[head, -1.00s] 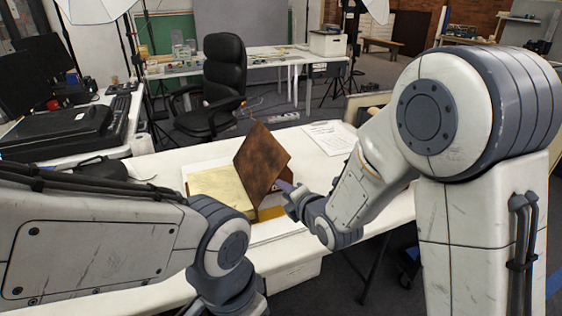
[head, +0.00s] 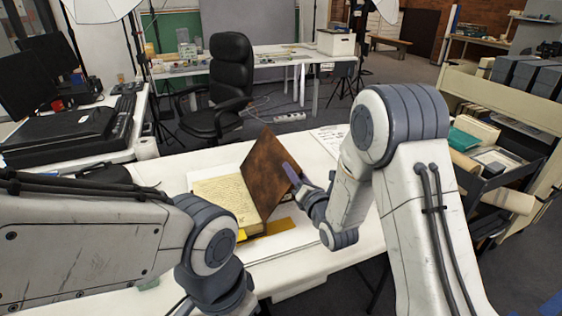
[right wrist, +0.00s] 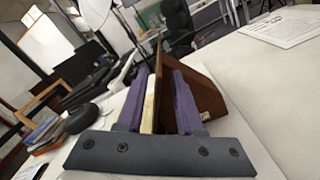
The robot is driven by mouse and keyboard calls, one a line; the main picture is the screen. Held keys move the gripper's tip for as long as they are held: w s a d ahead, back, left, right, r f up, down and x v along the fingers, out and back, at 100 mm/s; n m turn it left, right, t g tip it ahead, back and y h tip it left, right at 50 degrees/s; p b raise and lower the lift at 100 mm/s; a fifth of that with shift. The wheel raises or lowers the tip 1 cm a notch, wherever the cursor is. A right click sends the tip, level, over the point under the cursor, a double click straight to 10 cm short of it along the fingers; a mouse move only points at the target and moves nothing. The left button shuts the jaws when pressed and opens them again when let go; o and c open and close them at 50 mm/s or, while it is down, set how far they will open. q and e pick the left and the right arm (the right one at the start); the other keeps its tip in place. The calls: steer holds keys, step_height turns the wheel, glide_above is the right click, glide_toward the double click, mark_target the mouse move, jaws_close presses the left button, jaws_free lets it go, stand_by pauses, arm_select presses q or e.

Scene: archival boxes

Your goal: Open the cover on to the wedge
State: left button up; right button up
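An old book lies on the white table with its handwritten page block (head: 228,198) facing up. Its brown cover (head: 268,172) stands raised and tilted along the right side of the pages. A yellow-orange piece (head: 281,226), which may be the wedge, shows low to the right of the book, partly hidden. My right gripper (head: 292,173) is at the cover's right edge. In the right wrist view its purple fingers (right wrist: 160,103) are apart, with a cream strip and part of the brown cover (right wrist: 206,92) seen between and behind them. Contact is unclear. My left gripper is out of view.
A printed sheet (head: 328,138) lies on the white table (head: 178,165) behind my right arm. A black case (head: 62,134) stands on the desk at left. A dark cart with rolls and folders (head: 495,165) stands at right.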

steer(key=shift+w+a, duration=0.1)
steer(key=shift+w, duration=0.35)
steer(key=shift+w+a, duration=0.1)
steer(key=shift+a, duration=0.1)
jaws_close()
stand_by(1.0)
